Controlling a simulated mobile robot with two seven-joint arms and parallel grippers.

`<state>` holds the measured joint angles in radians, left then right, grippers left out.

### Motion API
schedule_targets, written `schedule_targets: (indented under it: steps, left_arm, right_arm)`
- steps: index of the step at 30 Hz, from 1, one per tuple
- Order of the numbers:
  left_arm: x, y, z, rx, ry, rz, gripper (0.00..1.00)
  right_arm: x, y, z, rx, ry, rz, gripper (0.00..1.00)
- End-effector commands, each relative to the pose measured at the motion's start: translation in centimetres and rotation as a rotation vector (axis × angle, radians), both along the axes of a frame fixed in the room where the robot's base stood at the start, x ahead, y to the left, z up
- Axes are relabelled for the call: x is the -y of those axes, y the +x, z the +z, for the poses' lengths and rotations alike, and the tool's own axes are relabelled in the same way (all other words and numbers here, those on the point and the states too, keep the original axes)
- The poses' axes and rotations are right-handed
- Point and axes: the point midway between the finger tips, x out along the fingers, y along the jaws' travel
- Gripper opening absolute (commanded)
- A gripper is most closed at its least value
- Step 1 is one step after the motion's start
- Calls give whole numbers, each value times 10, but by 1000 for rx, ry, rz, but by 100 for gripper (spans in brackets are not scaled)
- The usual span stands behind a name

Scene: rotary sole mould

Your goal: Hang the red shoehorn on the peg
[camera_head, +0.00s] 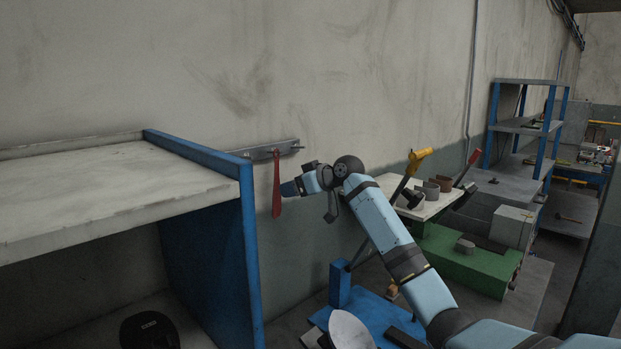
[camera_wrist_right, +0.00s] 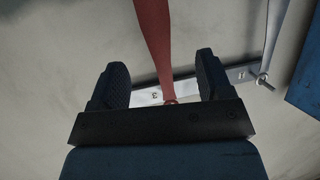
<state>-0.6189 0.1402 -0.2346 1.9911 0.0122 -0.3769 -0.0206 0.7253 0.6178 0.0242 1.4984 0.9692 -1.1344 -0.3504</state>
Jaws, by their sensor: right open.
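The red shoehorn (camera_head: 277,190) hangs about upright against the wall, its top at the metal peg rail (camera_head: 258,153). In the right wrist view the shoehorn (camera_wrist_right: 155,40) runs between the open fingers of my right gripper (camera_wrist_right: 161,62), with a gap on both sides. Its narrow end meets the rail (camera_wrist_right: 147,97) just beyond the gripper; whether it sits on a peg there is hard to tell. In the head view my right gripper (camera_head: 286,189) is close beside the shoehorn. My left gripper is out of view.
A shelf unit with a grey top (camera_head: 110,190) and blue side panel (camera_head: 215,250) stands left of the rail. A green machine (camera_head: 465,258) and a pale tray (camera_head: 425,208) with tools lie to the right. A blue-framed rack (camera_head: 520,125) stands farther back.

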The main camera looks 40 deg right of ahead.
Motion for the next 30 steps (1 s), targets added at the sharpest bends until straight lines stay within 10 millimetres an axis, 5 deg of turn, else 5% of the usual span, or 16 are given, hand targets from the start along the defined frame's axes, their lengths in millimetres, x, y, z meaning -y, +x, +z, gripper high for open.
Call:
schedule_targets:
  steps: [10, 23, 30]
  left_arm:
    - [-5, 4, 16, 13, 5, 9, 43]
    - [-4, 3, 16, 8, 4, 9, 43]
    - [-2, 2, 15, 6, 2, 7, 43]
  right_arm:
    - [-16, 48, -20, 0, 2, 0, 72]
    - [-19, 57, -25, 1, -1, 0, 72]
    - [-19, 57, -25, 1, -1, 0, 22]
